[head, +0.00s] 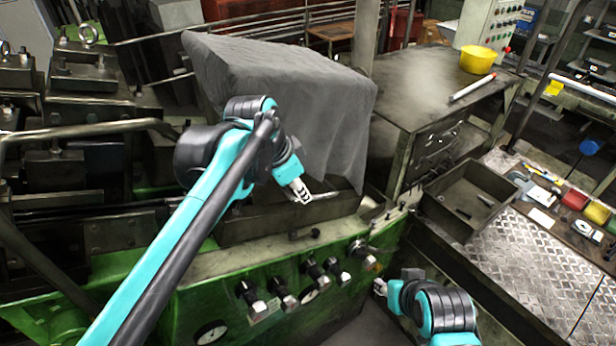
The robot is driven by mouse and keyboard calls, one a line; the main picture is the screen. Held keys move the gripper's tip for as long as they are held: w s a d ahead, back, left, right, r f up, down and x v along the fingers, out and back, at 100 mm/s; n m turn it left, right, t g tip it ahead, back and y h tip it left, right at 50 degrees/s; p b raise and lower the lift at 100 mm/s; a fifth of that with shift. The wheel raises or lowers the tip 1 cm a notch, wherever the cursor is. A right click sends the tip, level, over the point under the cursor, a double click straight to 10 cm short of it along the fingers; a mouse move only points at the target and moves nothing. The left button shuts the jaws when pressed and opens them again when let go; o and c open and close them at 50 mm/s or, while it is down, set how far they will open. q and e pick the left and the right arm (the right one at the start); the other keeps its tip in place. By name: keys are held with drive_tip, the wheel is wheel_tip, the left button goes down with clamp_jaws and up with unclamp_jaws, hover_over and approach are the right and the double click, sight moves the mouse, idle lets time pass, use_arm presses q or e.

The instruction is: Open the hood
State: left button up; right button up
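The hood (290,90) looks like a large grey, cloth-like cover over the middle of the green machine. Its lower front edge hangs down close to a metal bar (335,197) above the machine's front ledge. My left gripper (303,195) is in front of the hood's lower left part, beside the left end of that bar. I cannot tell whether it touches the bar or how its fingers stand. My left arm hides part of the hood's left side. My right gripper (379,287) is low in front of the machine, apart from the hood. Its fingers are too small to read.
Knobs (282,293) and a gauge line the green front panel. A metal cabinet (420,95) with a yellow bowl (478,59) and a white tube stands right of the hood. A metal tray (480,200) and a diamond-plate surface (530,260) lie further right.

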use_arm(q)
drive_tip(key=x, duration=0.7)
drive_tip(key=shift+w+d+f, duration=0.1)
drive_tip(key=shift+w+d, duration=0.2)
drive_tip(key=shift+d, duration=0.05)
drive_tip(key=shift+s, duration=0.25)
drive_tip(key=shift+w, duration=0.1)
clamp_jaws()
